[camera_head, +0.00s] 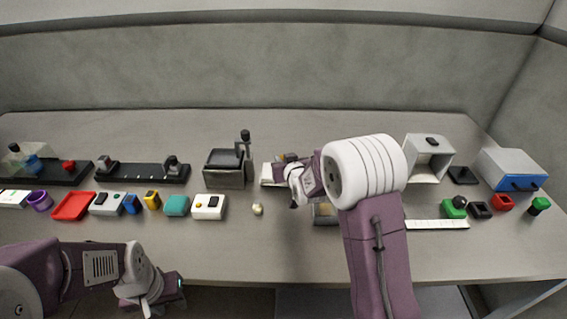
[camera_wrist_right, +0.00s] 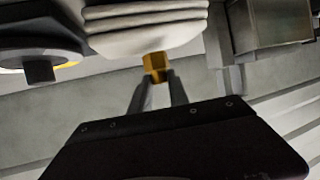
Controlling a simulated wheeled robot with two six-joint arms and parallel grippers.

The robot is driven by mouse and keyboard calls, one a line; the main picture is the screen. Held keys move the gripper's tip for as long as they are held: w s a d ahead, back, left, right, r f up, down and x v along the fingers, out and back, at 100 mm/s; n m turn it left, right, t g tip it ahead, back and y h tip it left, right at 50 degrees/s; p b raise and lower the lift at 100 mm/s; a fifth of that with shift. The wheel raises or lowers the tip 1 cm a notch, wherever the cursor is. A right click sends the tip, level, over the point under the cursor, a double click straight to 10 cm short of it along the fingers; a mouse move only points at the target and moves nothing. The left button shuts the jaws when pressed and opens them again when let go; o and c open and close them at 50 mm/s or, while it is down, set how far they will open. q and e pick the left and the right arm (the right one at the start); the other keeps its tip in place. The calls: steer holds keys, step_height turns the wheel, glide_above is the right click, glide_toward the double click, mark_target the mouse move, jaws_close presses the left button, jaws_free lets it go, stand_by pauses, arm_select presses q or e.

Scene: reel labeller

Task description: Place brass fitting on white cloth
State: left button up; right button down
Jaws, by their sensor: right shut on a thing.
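In the right wrist view the brass fitting (camera_wrist_right: 155,67) is a small golden block between the fingertips of my right gripper (camera_wrist_right: 156,82), which is shut on it. A white layered thing (camera_wrist_right: 145,28), apparently the folded white cloth, shows right beyond the fitting; I cannot tell whether they touch. In the head view a pale edge of what seems to be the cloth (camera_head: 267,174) shows left of my right wrist, which hides the rest. My left gripper (camera_head: 179,287) is low at the front, off the table edge; its fingers are too unclear to read.
A grey box device with a black lever (camera_head: 230,167) stands left of the cloth. A small cream knob (camera_head: 257,209) lies in front. A white housing (camera_head: 428,160) and a blue-fronted box (camera_head: 513,170) stand at the right. Several small coloured objects line the left. The table's back is clear.

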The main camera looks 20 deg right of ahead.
steer(key=shift+w+f, duration=0.1)
steer(key=shift+f, duration=0.4)
steer(key=shift+f, duration=0.1)
steer(key=c, duration=1.3)
jaws_free()
steer(key=shift+o, duration=0.2)
